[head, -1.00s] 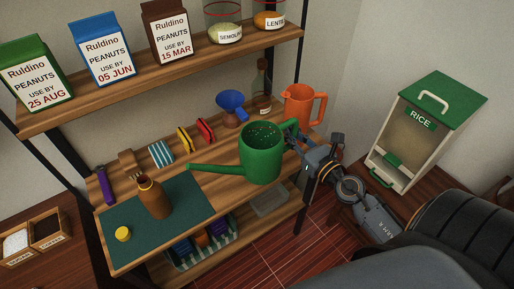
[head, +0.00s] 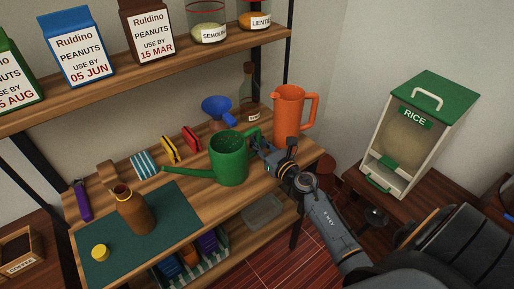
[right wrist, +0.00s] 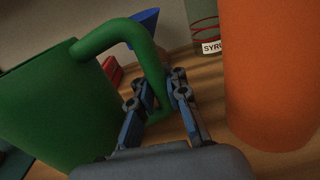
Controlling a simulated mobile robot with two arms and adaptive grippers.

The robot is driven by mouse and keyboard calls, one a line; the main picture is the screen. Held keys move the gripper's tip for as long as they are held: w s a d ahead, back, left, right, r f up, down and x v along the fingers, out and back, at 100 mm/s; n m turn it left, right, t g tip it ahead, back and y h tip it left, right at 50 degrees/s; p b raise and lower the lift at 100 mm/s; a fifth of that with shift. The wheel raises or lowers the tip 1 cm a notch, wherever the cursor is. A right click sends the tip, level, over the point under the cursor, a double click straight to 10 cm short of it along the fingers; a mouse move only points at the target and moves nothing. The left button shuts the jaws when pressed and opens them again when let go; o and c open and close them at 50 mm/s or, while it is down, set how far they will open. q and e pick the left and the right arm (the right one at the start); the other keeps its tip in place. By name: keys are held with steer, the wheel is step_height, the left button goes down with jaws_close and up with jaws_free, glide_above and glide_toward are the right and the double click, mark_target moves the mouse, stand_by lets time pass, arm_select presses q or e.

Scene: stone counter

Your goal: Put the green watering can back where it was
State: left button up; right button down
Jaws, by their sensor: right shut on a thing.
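The green watering can (head: 230,160) is upright at the right part of the middle wooden shelf, its spout pointing left. I cannot tell whether its base touches the wood. My right gripper (head: 262,150) is shut on its handle, reaching in from the right. In the right wrist view the fingers (right wrist: 158,105) close around the green handle (right wrist: 130,35), with the can's body (right wrist: 60,110) at the left. My left gripper is not in view.
An orange jug (head: 288,115) stands close right of the can and gripper. Behind are a blue funnel (head: 217,107) and a bottle (head: 249,95). A brown bottle (head: 135,212) stands on a green mat (head: 175,215) at the left. A rice bin (head: 425,140) is far right.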

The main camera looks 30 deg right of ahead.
steer(key=shift+f, duration=0.2)
steer(key=shift+f, duration=0.15)
steer(key=c, duration=1.3)
jaws_free()
steer(key=shift+c, duration=0.2)
steer(key=shift+s, duration=0.2)
steer(key=s, duration=0.3)
steer(key=s+b, duration=0.1)
steer(key=s, duration=0.2)
steer(key=s+b, duration=0.1)
steer(key=s, duration=0.3)
steer(key=shift+s+d, duration=0.1)
steer(key=shift+d, duration=0.15)
steer(key=shift+s+r, duration=0.2)
steer(key=shift+s, duration=0.55)
